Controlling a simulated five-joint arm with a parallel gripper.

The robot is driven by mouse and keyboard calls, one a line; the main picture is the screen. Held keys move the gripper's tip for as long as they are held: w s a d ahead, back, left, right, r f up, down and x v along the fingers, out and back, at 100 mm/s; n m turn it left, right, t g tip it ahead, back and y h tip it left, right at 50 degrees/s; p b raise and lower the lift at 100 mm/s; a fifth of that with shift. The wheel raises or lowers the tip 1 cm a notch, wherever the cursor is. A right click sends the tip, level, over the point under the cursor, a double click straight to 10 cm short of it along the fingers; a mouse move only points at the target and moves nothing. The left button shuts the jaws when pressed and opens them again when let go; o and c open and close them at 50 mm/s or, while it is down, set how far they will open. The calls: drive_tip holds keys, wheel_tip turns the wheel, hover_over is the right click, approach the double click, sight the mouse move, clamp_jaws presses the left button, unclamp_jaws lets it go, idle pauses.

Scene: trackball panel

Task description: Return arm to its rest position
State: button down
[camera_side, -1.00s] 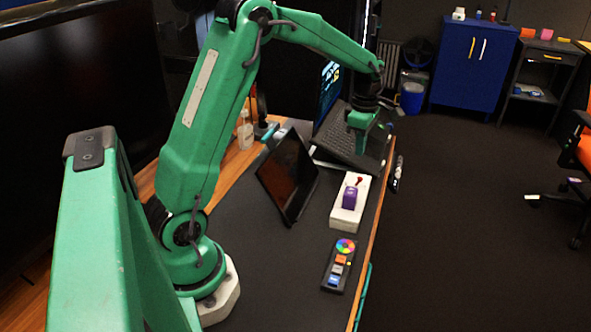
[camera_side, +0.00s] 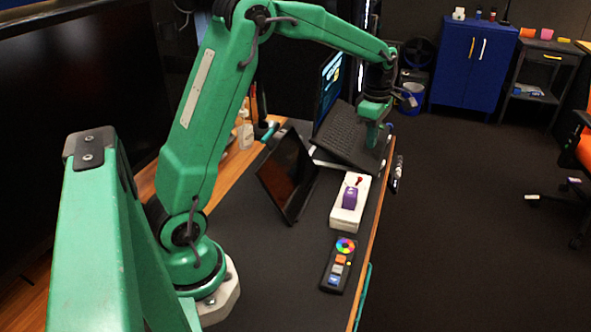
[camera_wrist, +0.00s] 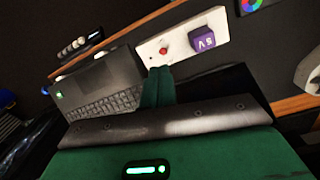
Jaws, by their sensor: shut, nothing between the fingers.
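My gripper (camera_side: 372,142) is shut and empty. In the side view it hangs pointing down over the laptop's keyboard (camera_side: 345,131), with my arm stretched out from its base. I cannot tell the exact height of the fingertips above the laptop. In the wrist view my gripper's green fingers (camera_wrist: 159,74) are together, with the laptop (camera_wrist: 98,90) to their left and the white box (camera_wrist: 172,50) beyond them. The dark panel (camera_side: 326,274) with a colour wheel lies nearer to my base, apart from my gripper. Part of it shows at the wrist view's top edge (camera_wrist: 262,3).
The white box (camera_side: 346,219) carries a red-topped stick and a purple block (camera_side: 350,197). A tilted dark tablet (camera_side: 287,175) stands left of it. A bottle (camera_side: 245,132) stands at the back left. The table's wooden edge (camera_side: 366,253) runs along the right, with open floor beyond.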

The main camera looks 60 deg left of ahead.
drive_tip(key=s+d+r+m+t, duration=0.2)
drive_tip(key=s+d+r+m, duration=0.4)
drive_tip(key=s+r+m, duration=0.45)
drive_tip(key=s+d+f+m+t, duration=0.1)
drive_tip(key=s+d+m, duration=0.1)
drive_tip(key=s+m, duration=0.5)
drive_tip(key=s+d+f+m+t, duration=0.2)
drive_tip(key=s+m, duration=0.5)
drive_tip(key=s, duration=0.1)
drive_tip(key=shift+d, duration=0.3)
